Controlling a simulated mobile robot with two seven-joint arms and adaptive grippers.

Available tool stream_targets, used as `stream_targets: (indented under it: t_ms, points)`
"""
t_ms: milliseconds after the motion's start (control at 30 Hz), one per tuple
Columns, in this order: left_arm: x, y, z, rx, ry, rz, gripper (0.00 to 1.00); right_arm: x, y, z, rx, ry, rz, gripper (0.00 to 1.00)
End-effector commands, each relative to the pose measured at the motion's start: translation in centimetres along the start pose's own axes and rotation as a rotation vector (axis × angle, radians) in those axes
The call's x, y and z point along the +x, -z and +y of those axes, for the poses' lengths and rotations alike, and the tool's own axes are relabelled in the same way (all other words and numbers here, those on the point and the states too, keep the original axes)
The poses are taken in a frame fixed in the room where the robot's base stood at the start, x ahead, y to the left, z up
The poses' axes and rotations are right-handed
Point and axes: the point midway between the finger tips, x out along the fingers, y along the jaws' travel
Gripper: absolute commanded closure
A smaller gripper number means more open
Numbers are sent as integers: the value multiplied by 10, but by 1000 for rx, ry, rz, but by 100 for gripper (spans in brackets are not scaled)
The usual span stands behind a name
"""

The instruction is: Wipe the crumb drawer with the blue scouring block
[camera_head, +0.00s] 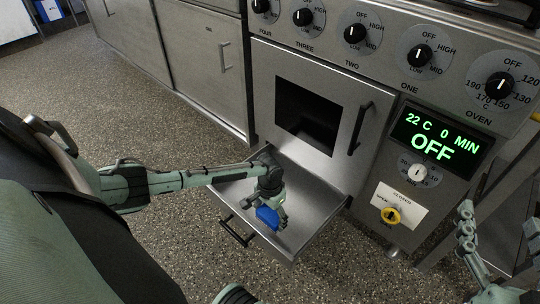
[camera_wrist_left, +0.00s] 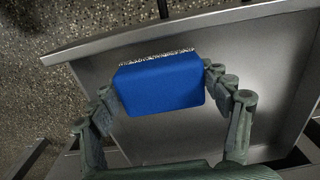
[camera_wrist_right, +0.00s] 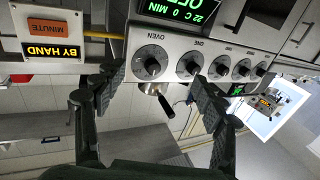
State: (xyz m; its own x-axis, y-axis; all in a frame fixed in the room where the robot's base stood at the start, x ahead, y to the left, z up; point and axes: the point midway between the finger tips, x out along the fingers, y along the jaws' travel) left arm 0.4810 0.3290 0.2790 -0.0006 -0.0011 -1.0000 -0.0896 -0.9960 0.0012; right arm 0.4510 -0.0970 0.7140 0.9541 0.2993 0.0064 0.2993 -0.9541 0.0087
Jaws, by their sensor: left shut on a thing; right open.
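The crumb drawer (camera_head: 310,198) is pulled out below the oven in the head view. It is a shallow steel tray with a dark handle (camera_head: 236,232) on its front. My left gripper (camera_head: 271,212) is over the drawer, shut on the blue scouring block (camera_head: 267,217). In the left wrist view the block (camera_wrist_left: 160,84) sits between both fingers, with a speckled grey layer along its far edge. The drawer floor (camera_wrist_left: 255,70) shows behind it. I cannot tell whether the block touches the floor. My right gripper (camera_head: 466,236) is open and empty at the right edge of the head view.
The oven door (camera_head: 290,75) with a dark window stands above the drawer. The control panel (camera_head: 436,140) reads OFF. Knobs line the top. Closed cabinets (camera_head: 205,55) stand left. Speckled floor (camera_head: 120,110) lies open at left.

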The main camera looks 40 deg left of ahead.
Motion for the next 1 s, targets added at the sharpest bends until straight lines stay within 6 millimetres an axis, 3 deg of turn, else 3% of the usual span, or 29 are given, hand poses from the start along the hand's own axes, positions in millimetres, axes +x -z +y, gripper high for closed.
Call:
stream_targets:
  t_ms: [1000]
  points:
    - [-16,-1,-1,0,0,1,46,-24,-80,40,-50,-81,-409,29]
